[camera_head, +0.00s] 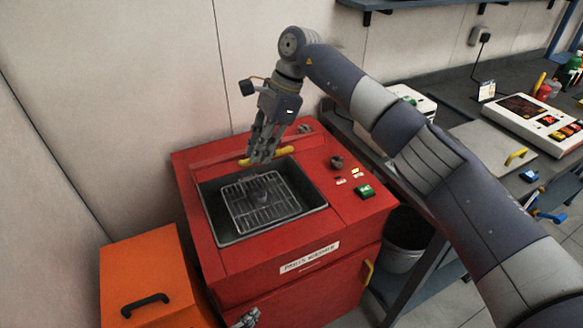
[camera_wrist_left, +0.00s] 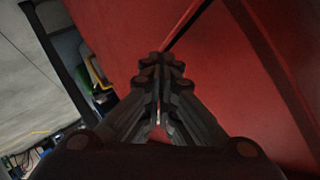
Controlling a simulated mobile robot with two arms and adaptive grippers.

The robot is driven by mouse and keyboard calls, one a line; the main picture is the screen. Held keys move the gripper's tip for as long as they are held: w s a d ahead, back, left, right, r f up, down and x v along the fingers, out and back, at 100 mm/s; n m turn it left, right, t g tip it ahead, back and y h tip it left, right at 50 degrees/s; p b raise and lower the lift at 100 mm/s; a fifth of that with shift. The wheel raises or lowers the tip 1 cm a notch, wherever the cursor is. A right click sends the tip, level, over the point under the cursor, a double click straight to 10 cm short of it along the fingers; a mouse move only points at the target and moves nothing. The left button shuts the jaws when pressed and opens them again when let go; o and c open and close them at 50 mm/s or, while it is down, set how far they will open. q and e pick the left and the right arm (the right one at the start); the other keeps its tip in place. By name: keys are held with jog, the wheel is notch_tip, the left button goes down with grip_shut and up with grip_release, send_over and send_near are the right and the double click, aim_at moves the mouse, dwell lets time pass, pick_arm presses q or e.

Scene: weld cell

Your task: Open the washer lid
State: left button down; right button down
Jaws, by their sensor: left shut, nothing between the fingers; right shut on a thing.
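The red washer (camera_head: 235,265) stands in the middle of the head view. Its top is open over a grey basin with a wire rack (camera_head: 262,203) inside. A yellow handle (camera_head: 283,151) lies along the back edge of the opening. The lid itself is hard to make out from this angle. My right gripper (camera_head: 262,158) reaches down from above and is shut on the yellow handle. My left gripper (camera_head: 246,318) is low at the washer's front, partly cut off by the frame. In the left wrist view its fingers (camera_wrist_left: 160,65) are shut and empty, before a red surface.
An orange box (camera_head: 150,265) with a black handle stands at the front left. A grey bin (camera_head: 405,240) is right of the washer. A workbench (camera_head: 450,100) with equipment runs along the right. A wall is close behind the washer.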

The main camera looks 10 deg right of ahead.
jog(key=shift+w+f, duration=0.2)
pick_arm(q)
jog(key=w+d+r+m+h, duration=0.1)
jog(key=d+r+m+h, duration=0.25)
jog(key=r, duration=0.55)
jog(key=w+d+r+m+t+h, duration=0.1)
jog(key=d+r+m+h, duration=0.3)
jog(key=r, duration=0.5)
jog(key=w+d+r+m+h, duration=0.1)
jog(key=d+r+m+h, duration=0.1)
jog(key=d+r+m, duration=0.5)
jog(key=w+a+r+m, duration=0.5)
jog(key=a+r+m, duration=0.15)
jog(key=r, duration=0.35)
jog(key=w+d+r, duration=0.4)
jog(key=w+d, duration=0.2)
jog(key=w, duration=0.3)
jog(key=shift+d+h, duration=0.4)
jog(key=shift+h, duration=0.05)
